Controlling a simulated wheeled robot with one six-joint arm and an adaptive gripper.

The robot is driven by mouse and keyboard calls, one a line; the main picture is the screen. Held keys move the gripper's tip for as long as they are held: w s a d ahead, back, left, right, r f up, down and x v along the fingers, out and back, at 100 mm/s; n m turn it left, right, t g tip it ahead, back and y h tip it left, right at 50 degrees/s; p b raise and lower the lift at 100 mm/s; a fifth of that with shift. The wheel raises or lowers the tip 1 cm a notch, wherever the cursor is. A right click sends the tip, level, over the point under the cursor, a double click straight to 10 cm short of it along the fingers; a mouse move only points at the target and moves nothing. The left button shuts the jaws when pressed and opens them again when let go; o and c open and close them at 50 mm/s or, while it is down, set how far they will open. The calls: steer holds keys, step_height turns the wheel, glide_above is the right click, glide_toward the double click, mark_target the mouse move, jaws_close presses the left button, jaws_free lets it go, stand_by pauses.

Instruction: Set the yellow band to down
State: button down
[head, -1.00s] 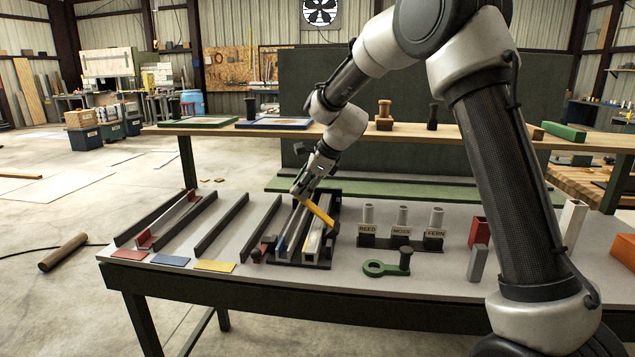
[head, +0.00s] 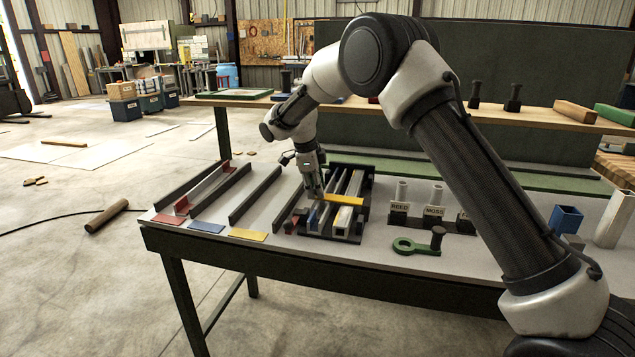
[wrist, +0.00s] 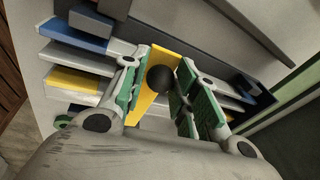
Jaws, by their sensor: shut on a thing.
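A yellow bar (head: 345,199), which I take to be the yellow band, lies across a dark rack (head: 366,225) of pale and blue rails on the grey table. My gripper (head: 316,198) points down at the bar's left end in the head view. In the wrist view my gripper (wrist: 162,95) has its green-padded fingers on either side of a dark round knob (wrist: 160,78), and it is shut on that knob. The yellow bar (wrist: 162,58) runs beneath the knob between the fingers. The exact contact is partly hidden.
Red, blue and yellow cards (head: 248,235) lie along the table's front edge. Dark guide rails (head: 255,195) stand left of the rack. Labelled holders (head: 434,215) and a green ring-ended piece (head: 412,246) are to the right. A raised shelf (head: 545,118) runs behind.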

steer(key=shift+w+d, duration=0.1)
steer(key=shift+w, duration=0.2)
steer(key=c, duration=1.1)
jaws_free()
steer(key=shift+f, duration=0.1)
steer(key=shift+c, duration=0.2)
steer(key=v, duration=1.2)
